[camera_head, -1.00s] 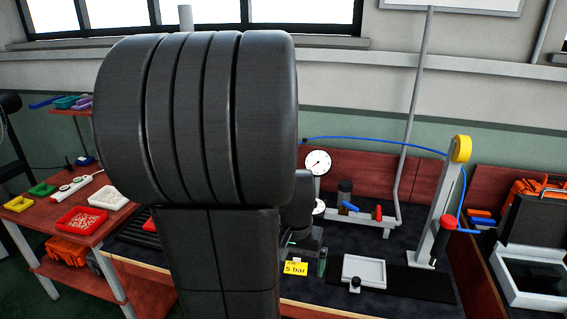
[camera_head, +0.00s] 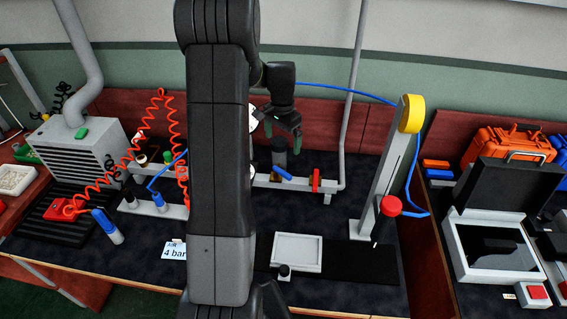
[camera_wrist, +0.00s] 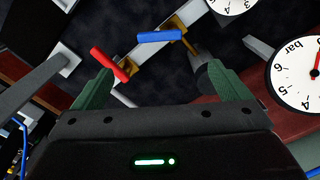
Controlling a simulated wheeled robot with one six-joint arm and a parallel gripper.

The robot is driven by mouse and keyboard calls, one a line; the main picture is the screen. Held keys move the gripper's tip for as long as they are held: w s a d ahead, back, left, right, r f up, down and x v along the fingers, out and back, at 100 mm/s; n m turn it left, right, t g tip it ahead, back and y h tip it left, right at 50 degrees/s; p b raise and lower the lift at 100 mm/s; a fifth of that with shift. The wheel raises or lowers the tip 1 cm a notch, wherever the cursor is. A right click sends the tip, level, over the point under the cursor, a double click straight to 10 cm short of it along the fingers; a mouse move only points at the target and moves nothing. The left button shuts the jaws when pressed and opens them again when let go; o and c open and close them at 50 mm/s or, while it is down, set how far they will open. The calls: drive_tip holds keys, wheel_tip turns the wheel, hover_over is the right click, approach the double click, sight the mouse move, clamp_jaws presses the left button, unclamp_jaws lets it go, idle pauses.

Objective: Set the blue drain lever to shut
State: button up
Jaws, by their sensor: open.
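The blue drain lever (camera_head: 283,172) is mounted on a grey pipe rail at the back of the bench, left of an upright red lever (camera_head: 316,181). In the wrist view the blue lever (camera_wrist: 160,36) lies nearly level in the picture on a brass fitting, and the red lever (camera_wrist: 109,62) is tilted. My gripper (camera_head: 284,128) is above and behind the rail, near a dark cylinder (camera_head: 279,152). In the wrist view my gripper (camera_wrist: 162,82) has its green fingers wide apart with nothing between them.
A pressure gauge (camera_wrist: 298,72) is close at the right in the wrist view. A grey post with a yellow top (camera_head: 411,114) stands to the right, with a blue hose. A white tray (camera_head: 297,252) sits in front. Red coiled hose (camera_head: 115,174) hangs at left.

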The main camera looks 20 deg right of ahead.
sight(282, 171)
wheel_tip(282, 171, down, 13)
drive_tip(key=b, duration=0.7)
drive_tip(key=shift+b, duration=0.3)
drive_tip(key=shift+s, duration=0.1)
drive_tip(key=shift+a, duration=0.1)
drive_tip(key=c, duration=1.4)
